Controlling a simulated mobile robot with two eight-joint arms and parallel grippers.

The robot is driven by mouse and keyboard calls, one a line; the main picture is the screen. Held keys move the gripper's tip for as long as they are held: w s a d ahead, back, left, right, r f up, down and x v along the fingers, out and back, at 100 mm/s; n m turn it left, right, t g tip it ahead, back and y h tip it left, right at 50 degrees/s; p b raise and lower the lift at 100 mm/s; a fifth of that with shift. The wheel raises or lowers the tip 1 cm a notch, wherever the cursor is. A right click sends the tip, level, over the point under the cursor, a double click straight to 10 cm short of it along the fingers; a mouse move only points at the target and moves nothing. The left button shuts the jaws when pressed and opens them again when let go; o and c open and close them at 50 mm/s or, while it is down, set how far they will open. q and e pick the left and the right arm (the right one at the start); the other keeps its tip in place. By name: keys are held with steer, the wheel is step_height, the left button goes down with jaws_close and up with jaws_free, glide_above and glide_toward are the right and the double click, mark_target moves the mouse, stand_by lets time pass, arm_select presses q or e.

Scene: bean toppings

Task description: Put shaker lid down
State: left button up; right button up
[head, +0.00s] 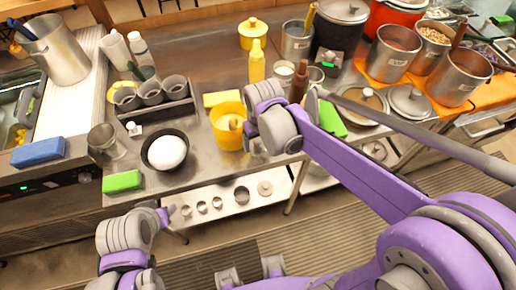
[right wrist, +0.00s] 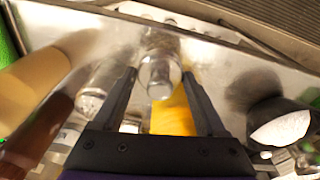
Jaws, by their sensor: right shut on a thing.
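My right gripper (right wrist: 160,80) is shut on a shiny silvery piece (right wrist: 160,68) that looks like the shaker lid, held between its two black fingertips in the right wrist view. In the head view my right wrist (head: 275,128) is over the counter beside the yellow pot (head: 224,136), and it hides the lid. A clear, shiny container (right wrist: 95,92) stands left of the fingers in the right wrist view; I cannot tell whether it is the shaker body. My left gripper (head: 165,216) is low at the counter's front left, its fingers too small to read.
A black bowl with a white ball (head: 166,152) sits left of the yellow pot. A metal cup (head: 107,146), green sponge (head: 122,181) and rack of grey cups (head: 152,98) are further left. Bottles and pots crowd the right. Bare counter (head: 200,167) shows near the front edge.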

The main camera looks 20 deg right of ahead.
mark_target(258, 149)
steer(key=shift+f, duration=1.95)
steer(key=shift+f+b, duration=0.1)
steer(key=shift+b, duration=0.2)
steer(key=o, duration=0.8)
steer(key=shift+o, duration=0.2)
steer(key=r, duration=0.4)
steer(key=s+r+p, duration=0.1)
steer(key=r, duration=0.7)
steer(key=shift+s+d, duration=0.15)
steer(key=shift+s, duration=0.1)
steer(key=s+d+f+m+t, duration=0.2)
steer(key=s+d+f+t, duration=0.2)
steer(key=s, duration=0.8)
step_height(258, 149, down, 2)
steer(key=shift+d+f, duration=0.1)
steer(key=shift+d, duration=1.05)
